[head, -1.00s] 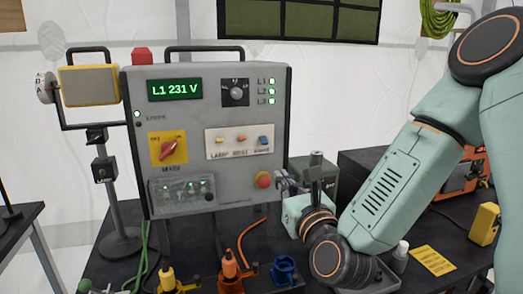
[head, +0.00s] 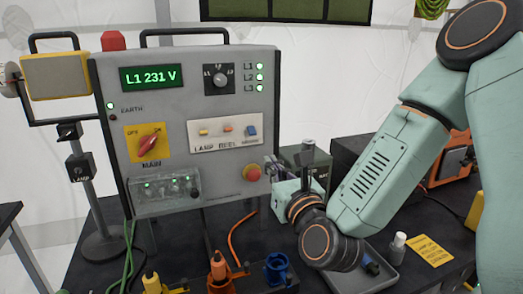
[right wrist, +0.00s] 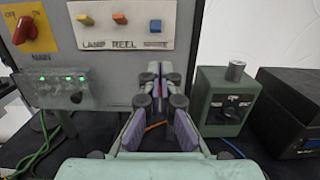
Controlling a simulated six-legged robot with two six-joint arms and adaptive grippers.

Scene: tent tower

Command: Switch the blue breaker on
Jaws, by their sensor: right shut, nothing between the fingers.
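The blue breaker (head: 251,131) is the rightmost of three small coloured levers on a pale plate on the grey panel (head: 262,75). It also shows in the right wrist view (right wrist: 156,26), unobstructed. I cannot clearly tell its lever position. My right gripper (head: 273,166) is just right of the panel's lower right edge, below and right of the blue breaker, apart from it. In the right wrist view, its fingers (right wrist: 155,84) are shut and empty, pointing ahead below the breaker plate. My left gripper is not in view.
A yellow breaker (head: 204,132) and an orange breaker (head: 228,129) sit left of the blue one. A red stop button (head: 252,173) is below it. The red main switch (head: 149,145) is farther left. A green box (right wrist: 224,98) stands right of my gripper.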

